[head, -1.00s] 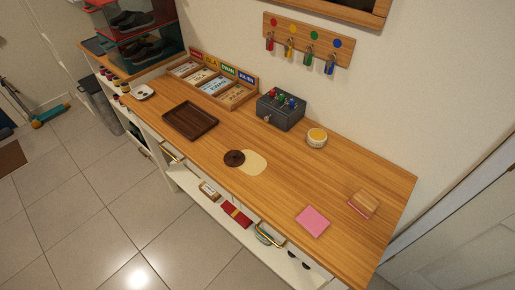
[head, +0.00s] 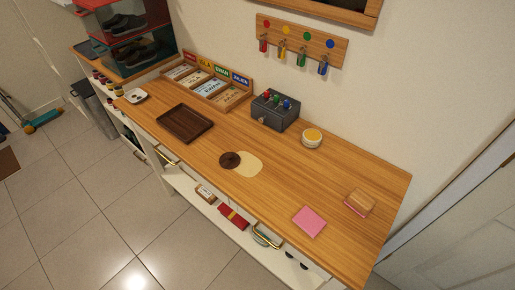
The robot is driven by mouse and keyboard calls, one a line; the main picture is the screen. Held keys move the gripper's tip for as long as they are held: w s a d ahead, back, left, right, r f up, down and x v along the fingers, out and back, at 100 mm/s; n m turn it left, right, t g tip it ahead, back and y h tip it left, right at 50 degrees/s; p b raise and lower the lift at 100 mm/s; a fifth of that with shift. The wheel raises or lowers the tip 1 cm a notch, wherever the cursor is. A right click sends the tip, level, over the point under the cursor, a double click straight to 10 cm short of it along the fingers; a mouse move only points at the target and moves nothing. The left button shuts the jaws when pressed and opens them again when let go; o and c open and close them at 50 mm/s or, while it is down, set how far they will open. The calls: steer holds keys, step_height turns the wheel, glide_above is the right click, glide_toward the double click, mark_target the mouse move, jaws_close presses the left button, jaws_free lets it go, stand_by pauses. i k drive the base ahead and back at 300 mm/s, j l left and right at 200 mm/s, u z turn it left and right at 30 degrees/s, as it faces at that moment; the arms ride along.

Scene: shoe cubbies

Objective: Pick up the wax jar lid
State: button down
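A small round dark brown disc with a darker spot in its middle, which looks like the wax jar lid (head: 229,161), lies on the wooden counter near its front edge. It overlaps the left side of a flat cream-coloured patch (head: 249,164). A short white round jar with a yellow top face (head: 312,138), which looks like the wax jar, stands farther back by the wall, to the right of a dark grey box. My gripper is not in view.
A dark wooden tray (head: 185,123) lies left of the disc. The grey box (head: 275,110) with coloured knobs stands behind it. A pink square (head: 309,221) and a wooden block (head: 359,201) lie to the right. The wooden counter (head: 275,190) is bare between them.

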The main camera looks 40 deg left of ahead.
mark_target(230, 160)
steer(key=u, duration=0.85)
steer(key=i+j+u, duration=0.35)
steer(key=j, duration=0.25)
steer(key=i+j+u, duration=0.3)
steer(key=i+j, duration=0.4)
steer(key=j, duration=0.15)
